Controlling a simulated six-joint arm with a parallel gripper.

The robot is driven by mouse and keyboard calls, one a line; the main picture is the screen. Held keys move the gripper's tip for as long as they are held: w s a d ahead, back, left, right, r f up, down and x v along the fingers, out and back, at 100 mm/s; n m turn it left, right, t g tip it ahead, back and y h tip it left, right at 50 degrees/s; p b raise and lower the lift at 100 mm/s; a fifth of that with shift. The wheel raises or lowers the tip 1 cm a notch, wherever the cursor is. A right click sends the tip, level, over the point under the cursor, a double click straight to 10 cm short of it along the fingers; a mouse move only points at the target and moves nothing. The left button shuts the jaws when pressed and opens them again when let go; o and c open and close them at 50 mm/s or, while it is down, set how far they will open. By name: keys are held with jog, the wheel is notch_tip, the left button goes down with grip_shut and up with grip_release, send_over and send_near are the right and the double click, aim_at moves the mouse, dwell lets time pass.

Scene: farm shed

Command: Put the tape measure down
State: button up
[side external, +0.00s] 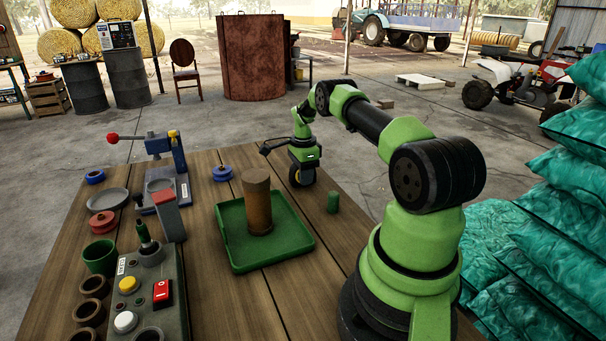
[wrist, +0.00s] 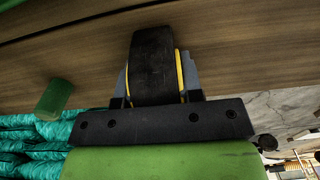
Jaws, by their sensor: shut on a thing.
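The tape measure (wrist: 153,65) is dark with a yellow edge and sits between my gripper's fingers in the wrist view. In the side external view the tape measure (side external: 296,177) shows as a dark round shape with some yellow below my gripper (side external: 301,168). My gripper (wrist: 155,88) is shut on it and points down over the far right part of the wooden table (side external: 215,285). The tape measure is low, close to the table top; I cannot tell whether it touches. The fingers partly hide it.
A green tray (side external: 238,262) holding a brown cylinder (side external: 257,205) stands left of my gripper. A small green cylinder (side external: 333,202) stands nearby at right, and a blue spool (side external: 222,173) at left. A blue press (side external: 160,146) and a button box (side external: 150,300) fill the left side.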

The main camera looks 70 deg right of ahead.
jog(key=o, duration=1.1)
jog(key=shift+f, duration=0.15)
jog(key=shift+c, duration=0.2)
